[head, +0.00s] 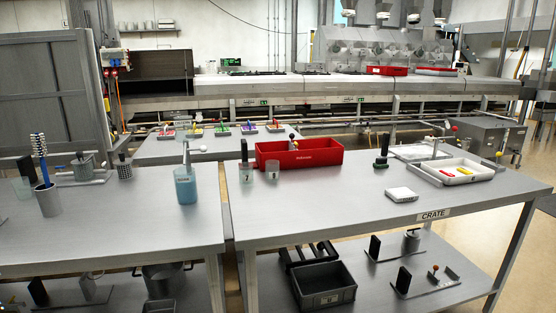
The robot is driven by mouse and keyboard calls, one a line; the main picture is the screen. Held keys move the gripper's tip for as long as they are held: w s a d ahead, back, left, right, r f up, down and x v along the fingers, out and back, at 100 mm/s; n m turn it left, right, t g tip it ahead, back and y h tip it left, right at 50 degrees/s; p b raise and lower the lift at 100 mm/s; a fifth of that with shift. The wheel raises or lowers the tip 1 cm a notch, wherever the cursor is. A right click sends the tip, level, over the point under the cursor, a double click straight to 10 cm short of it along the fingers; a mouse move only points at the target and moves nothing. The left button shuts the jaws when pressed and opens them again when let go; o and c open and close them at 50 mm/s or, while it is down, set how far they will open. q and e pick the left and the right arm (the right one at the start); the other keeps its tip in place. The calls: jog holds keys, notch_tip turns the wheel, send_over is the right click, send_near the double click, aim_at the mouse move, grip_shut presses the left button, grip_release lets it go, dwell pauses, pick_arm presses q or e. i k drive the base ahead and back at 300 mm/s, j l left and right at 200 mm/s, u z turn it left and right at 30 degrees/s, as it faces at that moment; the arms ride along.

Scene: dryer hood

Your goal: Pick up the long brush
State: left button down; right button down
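The long brush (41,158) stands almost upright in a grey metal cup (48,200) at the left of the near left table. Its bristle head points up and its blue shaft runs down into the cup, which hides the lower end. The brush leans slightly to the left. Neither of my grippers shows in the head view, and nothing is seen touching the brush.
A blue bottle (185,187) stands to the right on the left table (115,225). A red crate (300,156) and a white tray (458,172) are on the right table. The left table's front is clear.

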aim_at(39, 148)
jog(key=u, duration=1.35)
jog(key=i+l+z, duration=0.15)
jog(key=i+l, duration=0.55)
jog(key=i, duration=0.05)
